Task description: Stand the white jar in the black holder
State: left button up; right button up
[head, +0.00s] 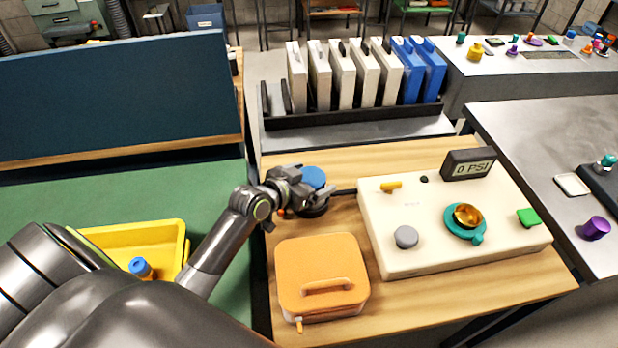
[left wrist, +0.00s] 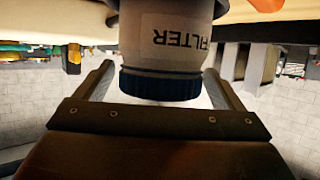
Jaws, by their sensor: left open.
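The white jar (left wrist: 168,35) has a "FILTER" label and a blue lid (left wrist: 160,85). In the left wrist view, which is upside down, it is between my two spread fingers. In the head view only its blue lid (head: 313,176) shows clearly; my gripper hides most of the body. The black holder (head: 315,210) is directly under the jar, at the left of the wooden table. The jar looks upright with its lower end at the holder; how deep it sits is hidden. My left gripper (head: 304,196) is open around the jar. My right gripper is not in view.
An orange case (head: 322,270) is just in front of the holder. A cream panel (head: 420,255) with knobs and a "0 PSI" display stands to the right. A rack (head: 350,118) of white and blue slabs is behind. A yellow bin (head: 178,240) is at left.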

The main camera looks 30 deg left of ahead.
pick_arm(q)
jog(key=shift+r+p, duration=0.35)
jog(key=shift+r, duration=0.2)
jog(key=v, duration=1.2)
jog(key=shift+f, duration=0.15)
jog(key=shift+a, duration=0.1)
